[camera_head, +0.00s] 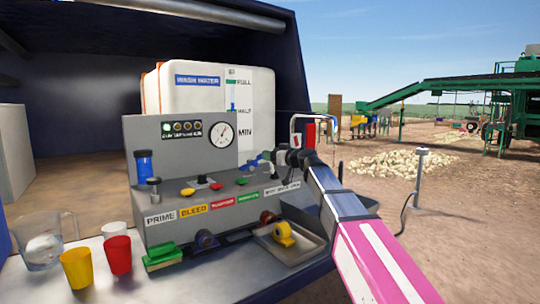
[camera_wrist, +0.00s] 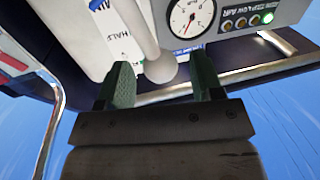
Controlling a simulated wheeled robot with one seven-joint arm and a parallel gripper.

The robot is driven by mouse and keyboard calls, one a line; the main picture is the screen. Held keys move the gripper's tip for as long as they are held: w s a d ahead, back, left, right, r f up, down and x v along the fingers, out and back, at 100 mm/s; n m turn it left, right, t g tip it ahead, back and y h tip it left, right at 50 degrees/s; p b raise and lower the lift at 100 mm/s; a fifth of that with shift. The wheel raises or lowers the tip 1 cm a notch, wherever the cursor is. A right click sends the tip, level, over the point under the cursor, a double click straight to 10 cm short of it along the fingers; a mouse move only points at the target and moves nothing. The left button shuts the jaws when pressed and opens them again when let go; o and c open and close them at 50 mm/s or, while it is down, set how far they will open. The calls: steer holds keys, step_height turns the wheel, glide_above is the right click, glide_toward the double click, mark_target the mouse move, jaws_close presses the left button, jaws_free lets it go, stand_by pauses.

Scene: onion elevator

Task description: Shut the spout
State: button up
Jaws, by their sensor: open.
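My gripper (camera_head: 280,157) is open at the right end of the grey control panel (camera_head: 180,140), in front of the white wash water tank (camera_head: 205,90). In the wrist view its two dark green fingers (camera_wrist: 160,88) stand apart. A pale grey rod with a rounded end (camera_wrist: 158,62) shows between and beyond the fingertips; I cannot tell whether they touch it. A blue fitting (camera_head: 257,161) sits just left of my gripper in the head view. I cannot tell for sure which part is the spout; my gripper hides part of this area.
A bent metal tube frame (camera_head: 292,122) with a red part (camera_head: 310,134) stands close behind my arm. A metal tray (camera_head: 300,248) with a yellow tape roll (camera_head: 283,233) lies below. A jug (camera_head: 42,245), yellow cup (camera_head: 77,268) and red cup (camera_head: 118,255) stand at left.

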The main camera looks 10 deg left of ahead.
steer(key=shift+w+a, duration=0.35)
steer(key=shift+a, duration=0.3)
jaws_close()
steer(key=shift+s+a+f+n+h, duration=0.3)
steer(key=shift+s+a+n, duration=0.3)
steer(key=shift+n, duration=0.3)
steer(key=shift+s, duration=0.1)
jaws_free()
